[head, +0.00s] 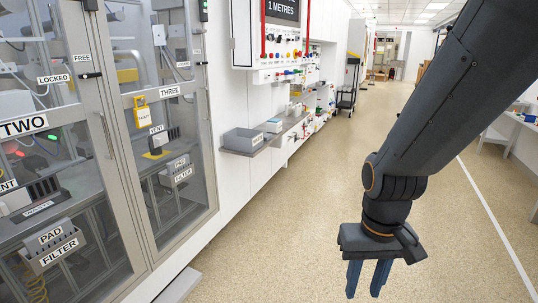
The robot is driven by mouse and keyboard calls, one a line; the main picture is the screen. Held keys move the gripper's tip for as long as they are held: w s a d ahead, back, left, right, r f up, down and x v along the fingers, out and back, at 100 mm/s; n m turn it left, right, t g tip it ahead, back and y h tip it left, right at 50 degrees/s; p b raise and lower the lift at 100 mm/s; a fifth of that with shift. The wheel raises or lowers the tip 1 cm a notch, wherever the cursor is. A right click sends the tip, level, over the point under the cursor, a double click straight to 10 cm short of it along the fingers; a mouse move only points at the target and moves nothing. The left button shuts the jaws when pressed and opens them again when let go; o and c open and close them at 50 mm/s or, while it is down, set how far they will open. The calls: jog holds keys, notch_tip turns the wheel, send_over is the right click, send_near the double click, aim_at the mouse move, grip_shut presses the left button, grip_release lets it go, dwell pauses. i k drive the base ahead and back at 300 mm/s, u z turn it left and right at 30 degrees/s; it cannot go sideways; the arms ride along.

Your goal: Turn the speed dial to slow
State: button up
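A control panel (284,36) on the white wall unit at upper centre bears a dark display (283,9) reading "1 METRES" and several small knobs and buttons. The knobs are too small to read, so I cannot tell which one is the speed dial or where it points. My gripper (367,283) hangs at the lower right, fingers pointing down, over the open floor. Its two blue fingers are a little apart with nothing between them. It is well away from the panel, in front of it and to its right.
Glass-doored cabinets marked "TWO" (24,126) and "THREE" (170,92) fill the left. A trolley (346,98) stands farther back. The speckled floor (290,215) is clear. A white table (518,122) is at right.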

aim_at(278, 39)
jog(key=u, duration=0.05)
jog(key=i, duration=1.15)
jog(key=u, duration=0.05)
jog(key=k, duration=0.55)
jog(key=z, duration=0.85)
jog(key=i, duration=1)
jog(key=z, duration=0.45)
jog(key=i, duration=0.95)
jog(key=u, duration=1)
jog(key=i, duration=0.7)
jog(key=u, duration=0.6)
